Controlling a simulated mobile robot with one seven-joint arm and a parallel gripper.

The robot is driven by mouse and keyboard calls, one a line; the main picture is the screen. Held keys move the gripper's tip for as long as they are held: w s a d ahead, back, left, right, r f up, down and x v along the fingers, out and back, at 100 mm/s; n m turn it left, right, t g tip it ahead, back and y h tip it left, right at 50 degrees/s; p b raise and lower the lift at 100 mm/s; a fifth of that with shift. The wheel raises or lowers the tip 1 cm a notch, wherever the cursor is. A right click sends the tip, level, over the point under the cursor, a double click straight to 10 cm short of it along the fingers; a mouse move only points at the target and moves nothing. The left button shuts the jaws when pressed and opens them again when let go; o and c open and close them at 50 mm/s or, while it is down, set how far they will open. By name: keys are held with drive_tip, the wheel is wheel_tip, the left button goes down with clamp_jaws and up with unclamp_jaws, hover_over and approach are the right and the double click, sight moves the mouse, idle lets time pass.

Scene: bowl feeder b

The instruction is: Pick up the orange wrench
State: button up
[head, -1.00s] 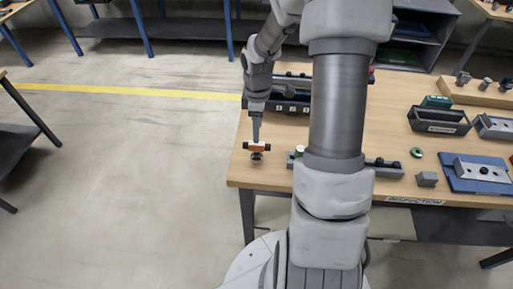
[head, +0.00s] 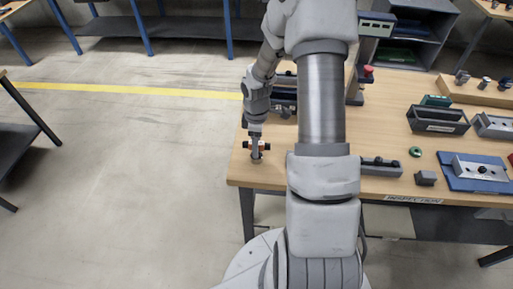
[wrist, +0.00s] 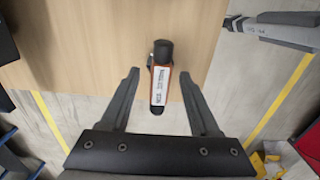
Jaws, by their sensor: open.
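The orange wrench (wrist: 161,84) has dark ends and a white printed label. In the wrist view it points toward my gripper, with a round black end at the top. In the head view the wrench (head: 265,146) is near the table's left front corner, partly hidden behind my gripper (head: 257,157). My gripper (wrist: 158,76) is open in the wrist view, with one finger on each side of the wrench and gaps on both sides. Whether the fingers are level with the wrench is unclear.
The wooden table (head: 400,100) has its left and front edges close to the wrench. A grey fixture with a black knob (head: 381,166) lies to the right along the front. Further right are a green ring (head: 415,152), a grey block (head: 426,178) and a blue plate (head: 450,182).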

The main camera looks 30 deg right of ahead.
drive_tip(key=shift+f, duration=0.25)
idle(0.3)
clamp_jaws()
idle(0.4)
idle(1.1)
